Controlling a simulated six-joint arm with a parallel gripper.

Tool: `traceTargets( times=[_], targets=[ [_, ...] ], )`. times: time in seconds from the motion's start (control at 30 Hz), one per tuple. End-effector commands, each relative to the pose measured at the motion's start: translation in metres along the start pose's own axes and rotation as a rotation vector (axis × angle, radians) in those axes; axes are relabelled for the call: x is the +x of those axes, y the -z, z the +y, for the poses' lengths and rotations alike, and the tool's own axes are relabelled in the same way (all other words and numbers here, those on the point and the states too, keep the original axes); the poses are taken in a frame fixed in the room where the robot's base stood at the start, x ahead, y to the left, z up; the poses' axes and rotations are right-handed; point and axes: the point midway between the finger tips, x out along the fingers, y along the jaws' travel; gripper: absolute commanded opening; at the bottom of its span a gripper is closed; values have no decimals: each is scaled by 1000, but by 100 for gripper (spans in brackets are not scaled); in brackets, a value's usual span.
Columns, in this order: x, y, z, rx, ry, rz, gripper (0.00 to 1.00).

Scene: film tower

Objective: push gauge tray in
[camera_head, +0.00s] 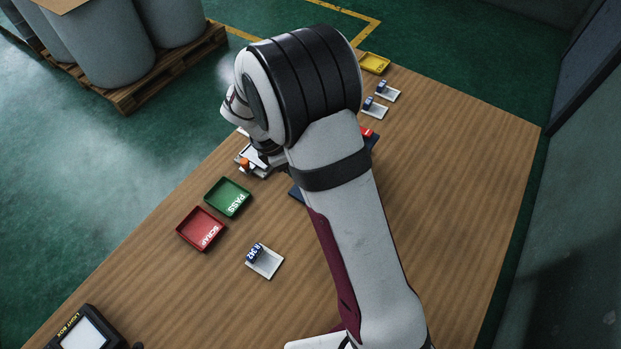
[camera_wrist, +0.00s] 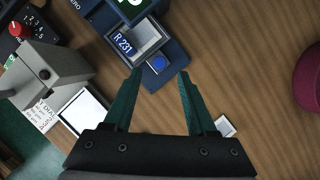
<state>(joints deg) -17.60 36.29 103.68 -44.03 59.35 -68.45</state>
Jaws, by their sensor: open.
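The gauge, a dark navy device, shows at the top of the wrist view, with a navy tray (camera_wrist: 172,72) at its near side. The gauge body covers the upper end of the tray. My gripper (camera_wrist: 160,76) is open and empty. Its two green fingers stand apart, one to each side of the tray's near end; I cannot tell whether they touch it. In the head view my arm hides most of the gauge.
A grey device (camera_wrist: 48,72) stands left of my fingers. In the head view, the green PASS tray (camera_head: 222,194), red SCRAP tray (camera_head: 193,224), a labelled piece (camera_head: 268,263) and a light box (camera_head: 82,331) lie along the left. Labelled pieces and a yellow tray (camera_head: 375,61) lie behind. The table's right is clear.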

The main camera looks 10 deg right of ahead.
Motion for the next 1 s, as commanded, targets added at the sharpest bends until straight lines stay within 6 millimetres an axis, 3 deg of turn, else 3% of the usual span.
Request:
traceTargets(
  times=[0.1, 0.2, 0.6, 0.93, 1.0],
  targets=[
    [28, 0, -1, 0, 3, -1, 57],
    [42, 0, 0, 1, 2, -1, 57],
    [52, 0, 0, 3, -1, 1, 57],
    [52, 0, 0, 3, -1, 1, 0],
    [52, 0, 0, 3, -1, 1, 0]
  ],
)
